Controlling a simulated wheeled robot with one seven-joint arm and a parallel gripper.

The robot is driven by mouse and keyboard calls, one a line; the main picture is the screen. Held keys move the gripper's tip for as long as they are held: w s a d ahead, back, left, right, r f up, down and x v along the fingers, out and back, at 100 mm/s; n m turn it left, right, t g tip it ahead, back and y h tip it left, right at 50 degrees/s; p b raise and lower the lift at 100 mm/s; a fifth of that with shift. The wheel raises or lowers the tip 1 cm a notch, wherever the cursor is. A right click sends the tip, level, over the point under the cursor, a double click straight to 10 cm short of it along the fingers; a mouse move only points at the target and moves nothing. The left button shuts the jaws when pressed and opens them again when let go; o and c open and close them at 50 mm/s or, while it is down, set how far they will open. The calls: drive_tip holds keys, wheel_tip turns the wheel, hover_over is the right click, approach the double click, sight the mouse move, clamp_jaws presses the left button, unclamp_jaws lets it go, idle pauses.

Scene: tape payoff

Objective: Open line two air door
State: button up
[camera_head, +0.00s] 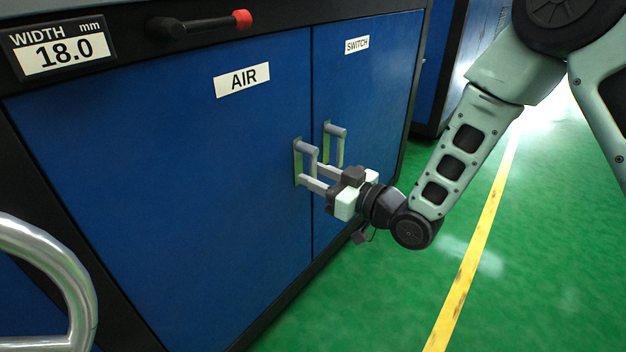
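The blue door labelled AIR (190,190) is the wide left panel of the cabinet and looks closed. Its upright metal handle (306,150) is near its right edge, beside the seam. My gripper (315,176) is at the lower part of this handle, with two pale fingers pointing left towards the door. The fingers are apart, with a gap between them. The handle's lower end is partly hidden by the fingers, and I cannot tell whether they touch it.
The blue door labelled SWITCH (375,110) is closed on the right, with a similar handle (335,142) close by. A red-tipped black lever (200,24) and a WIDTH display (62,52) are above. A curved metal rail (50,265) is lower left. Green floor lies clear right.

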drive_tip(key=shift+x, duration=0.8)
clamp_jaws()
